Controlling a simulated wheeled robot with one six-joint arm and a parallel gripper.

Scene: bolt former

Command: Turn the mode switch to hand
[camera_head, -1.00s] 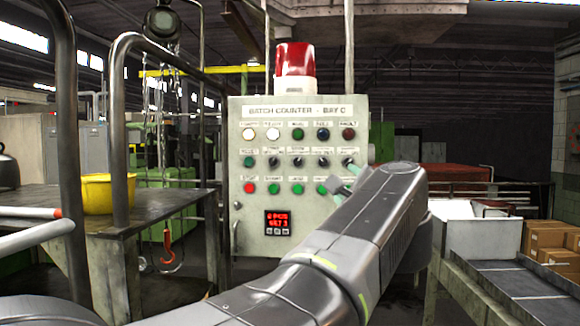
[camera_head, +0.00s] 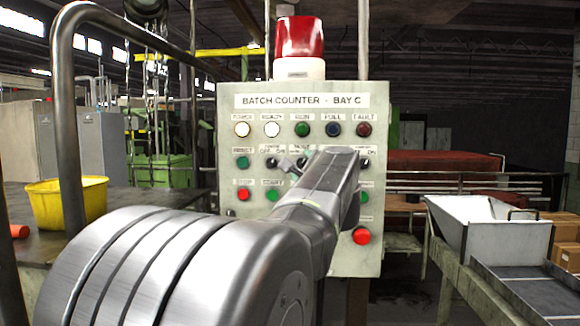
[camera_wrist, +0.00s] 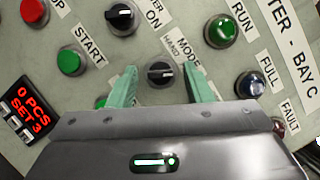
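The mode switch (camera_wrist: 160,73) is a black rotary knob on the grey panel. The words MODE and HAND are printed beside it. Its bar lies roughly left to right in the wrist view. My gripper (camera_wrist: 159,69) is open, with one teal finger on each side of the knob. A gap shows between the knob and both fingers. In the head view my gripper (camera_head: 293,164) is at the panel's middle row, and my arm hides part of that row.
Another black selector (camera_wrist: 121,18), the green START button (camera_wrist: 70,62) and the green RUN lamp (camera_wrist: 221,30) surround the knob. The red counter display (camera_wrist: 28,117) is at lower left. In the head view, a red round button (camera_head: 361,236) sits low on the panel (camera_head: 240,110).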

